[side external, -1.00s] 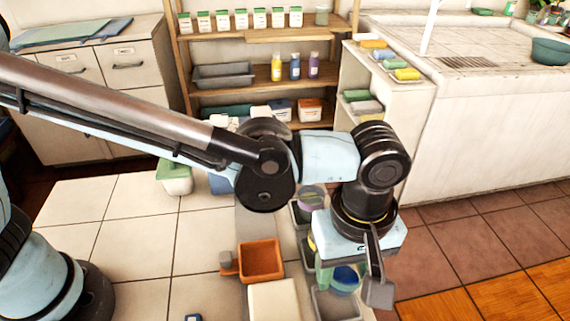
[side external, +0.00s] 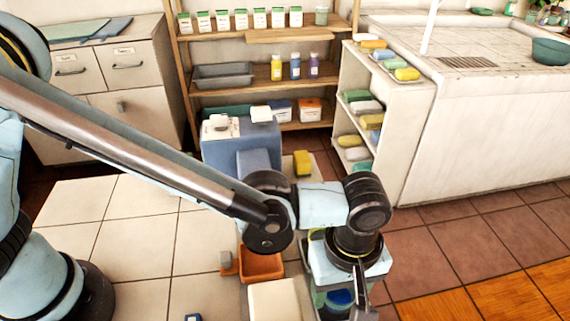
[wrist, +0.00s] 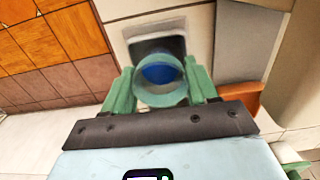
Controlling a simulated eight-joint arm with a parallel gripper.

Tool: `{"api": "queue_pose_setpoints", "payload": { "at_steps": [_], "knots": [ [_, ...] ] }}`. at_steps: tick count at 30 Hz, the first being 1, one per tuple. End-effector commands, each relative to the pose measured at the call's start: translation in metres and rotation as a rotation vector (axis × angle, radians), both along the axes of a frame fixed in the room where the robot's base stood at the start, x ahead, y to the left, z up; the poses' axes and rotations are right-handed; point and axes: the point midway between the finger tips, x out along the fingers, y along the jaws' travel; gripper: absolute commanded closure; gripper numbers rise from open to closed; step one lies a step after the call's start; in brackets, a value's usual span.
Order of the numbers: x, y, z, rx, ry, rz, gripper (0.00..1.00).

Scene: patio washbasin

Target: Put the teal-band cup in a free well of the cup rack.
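The teal-band cup (wrist: 140,92) shows in the wrist view as a round teal rim with blue inside. My gripper (wrist: 162,90) has its green fingers on both sides of it and appears shut on it. In the side view the blue of the cup (side external: 339,299) shows low under my gripper (side external: 338,292), partly hidden by the wrist. A dark well with a pale rim (wrist: 152,46), apparently part of the cup rack, lies just beyond the cup. Most of the rack is hidden under my arm, and I cannot tell how high the cup is above it.
An orange box (side external: 262,266) and a cream block (side external: 273,301) stand left of the gripper. A blue bin (side external: 235,140) and a yellow block (side external: 303,163) are behind the arm. A white shelf unit (side external: 392,100) and the basin counter (side external: 480,140) stand back right. Floor at right is clear.

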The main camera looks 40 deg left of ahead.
Motion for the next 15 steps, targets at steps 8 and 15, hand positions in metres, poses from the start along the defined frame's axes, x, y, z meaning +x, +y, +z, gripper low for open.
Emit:
{"api": "queue_pose_setpoints", "payload": {
  "at_steps": [8,15],
  "knots": [
    [0.0000,0.0000,0.0003,0.000,0.000,0.000,0.20],
    [0.0000,0.0000,0.0086,0.000,0.000,0.000,0.20]
  ]
}}
